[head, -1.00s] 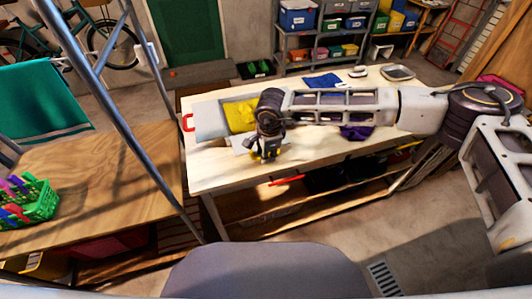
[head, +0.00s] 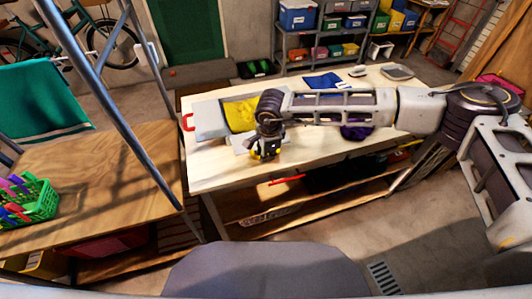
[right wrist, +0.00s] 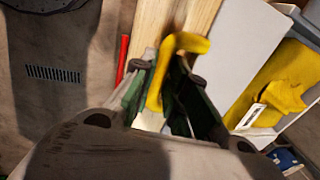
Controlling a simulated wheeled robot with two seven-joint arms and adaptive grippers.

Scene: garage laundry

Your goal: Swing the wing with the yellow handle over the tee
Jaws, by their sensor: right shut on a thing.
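The folding board (head: 208,120) lies on the near-left part of the table, a pale grey panel with a red handle (head: 187,122) at its left. The yellow tee (head: 240,112) lies on it, partly hidden by my right arm. The tee also shows in the right wrist view (right wrist: 268,82). A white wing (head: 242,143) lies toward the table's front edge, beside my right gripper (head: 266,153). In the right wrist view the yellow handle (right wrist: 185,43) stands between my right gripper's fingers (right wrist: 160,85), which are shut on it. My left gripper is not in view.
The table (head: 225,178) has bare wood in front of the board. A blue cloth (head: 322,81), a grey dish (head: 397,72) and a purple cloth (head: 356,132) lie farther right. A metal post (head: 125,110) and a wooden bench with a green basket (head: 36,203) stand left.

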